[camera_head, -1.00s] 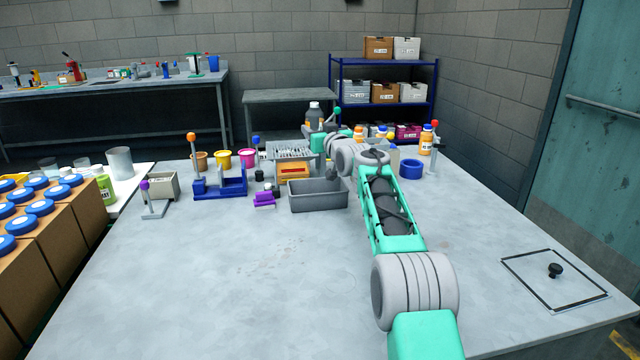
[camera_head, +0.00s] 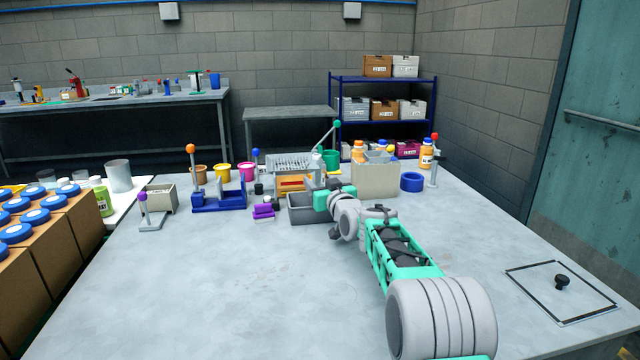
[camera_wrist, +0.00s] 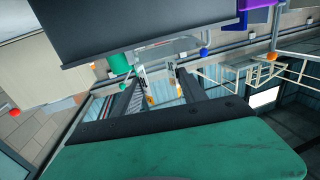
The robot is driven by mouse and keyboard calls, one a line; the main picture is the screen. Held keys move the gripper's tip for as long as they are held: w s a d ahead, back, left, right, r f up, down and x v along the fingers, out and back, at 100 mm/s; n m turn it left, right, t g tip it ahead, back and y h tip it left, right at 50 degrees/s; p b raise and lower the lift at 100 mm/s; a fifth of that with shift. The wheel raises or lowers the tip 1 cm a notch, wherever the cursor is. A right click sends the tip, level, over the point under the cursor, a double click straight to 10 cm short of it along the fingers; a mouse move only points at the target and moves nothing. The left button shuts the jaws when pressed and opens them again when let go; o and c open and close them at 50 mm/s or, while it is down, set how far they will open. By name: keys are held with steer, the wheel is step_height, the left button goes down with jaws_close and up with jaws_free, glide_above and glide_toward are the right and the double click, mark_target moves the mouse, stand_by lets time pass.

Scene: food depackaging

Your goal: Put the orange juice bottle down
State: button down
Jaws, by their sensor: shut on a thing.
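My gripper (camera_head: 318,192) is low over the right part of the grey bin (camera_head: 300,213) in the head view, and the arm hides part of the bin. In the wrist view my gripper (camera_wrist: 160,84) has its two dark fingers apart around a thing that is hard to make out. A pale, see-through shape shows at the fingertips and fits the orange juice bottle (camera_wrist: 166,47). Its contents and base cannot be told. The large dark panel filling the wrist view's top fits the bin's wall.
Behind the bin stand a grey rack with an orange front (camera_head: 290,183) and a beige box (camera_head: 375,180). Orange bottles (camera_head: 427,154) stand behind and right. A blue ring (camera_head: 411,182), purple block (camera_head: 264,211) and blue fixture (camera_head: 220,200) are near. The front-left table is clear.

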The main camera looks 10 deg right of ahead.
steer(key=shift+f+b, duration=0.45)
steer(key=shift+b, duration=0.1)
steer(key=c, duration=0.6)
jaws_free()
steer(key=shift+c, duration=0.2)
steer(key=shift+r+p, duration=0.45)
steer(key=shift+p, duration=0.15)
steer(key=shift+r+p, duration=0.65)
steer(key=shift+p, duration=0.05)
steer(key=s+d+f+b, duration=0.1)
steer(key=s+d+b, duration=0.1)
steer(key=s, duration=1)
steer(key=shift+d, duration=0.2)
steer(key=shift+w, duration=0.1)
